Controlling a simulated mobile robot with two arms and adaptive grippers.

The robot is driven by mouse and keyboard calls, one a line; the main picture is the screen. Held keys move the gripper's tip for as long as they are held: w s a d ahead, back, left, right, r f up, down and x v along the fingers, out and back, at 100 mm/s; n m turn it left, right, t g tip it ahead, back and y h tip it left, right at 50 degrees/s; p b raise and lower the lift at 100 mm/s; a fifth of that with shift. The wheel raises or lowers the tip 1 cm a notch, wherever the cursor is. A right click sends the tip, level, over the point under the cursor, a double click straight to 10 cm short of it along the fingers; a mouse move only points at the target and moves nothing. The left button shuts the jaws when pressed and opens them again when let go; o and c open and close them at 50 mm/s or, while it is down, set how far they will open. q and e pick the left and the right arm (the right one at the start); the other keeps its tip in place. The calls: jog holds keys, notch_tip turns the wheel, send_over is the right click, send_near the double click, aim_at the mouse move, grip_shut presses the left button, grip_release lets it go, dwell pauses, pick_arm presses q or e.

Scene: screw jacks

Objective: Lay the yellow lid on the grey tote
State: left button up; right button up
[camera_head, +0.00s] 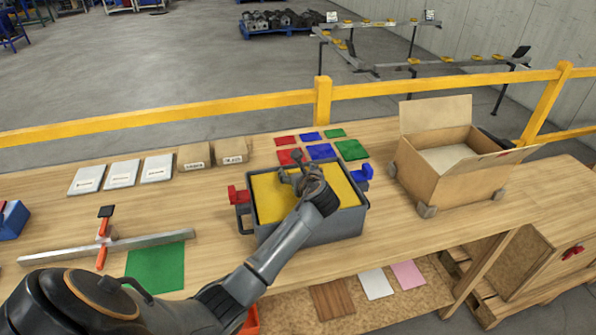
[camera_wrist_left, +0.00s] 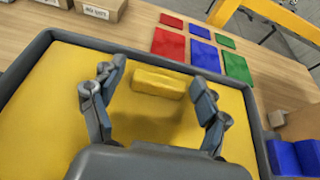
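The grey tote (camera_head: 318,231) stands on the wooden bench. The yellow lid (camera_head: 270,198) lies within the tote's rim and covers its opening; my left arm hides part of it. In the left wrist view the lid (camera_wrist_left: 45,115) appears flat inside the grey tote rim (camera_wrist_left: 22,62), with a raised yellow handle (camera_wrist_left: 158,83) at its middle. My left gripper (camera_head: 290,170) is above the lid. In the left wrist view the gripper (camera_wrist_left: 158,98) is open, its fingers on either side of the handle with gaps between. My right gripper is not in view.
A red block (camera_head: 238,195) and a blue block (camera_head: 362,173) sit at the tote's two sides. Coloured squares (camera_head: 321,151) lie behind it. An open cardboard box (camera_head: 450,178) stands to the right. A metal bar (camera_head: 140,243) and green mat (camera_head: 157,268) lie left.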

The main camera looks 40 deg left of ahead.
pick_arm(q)
jog(key=shift+r, duration=0.15)
jog(key=v, duration=1.2)
jog(key=shift+b, duration=0.4)
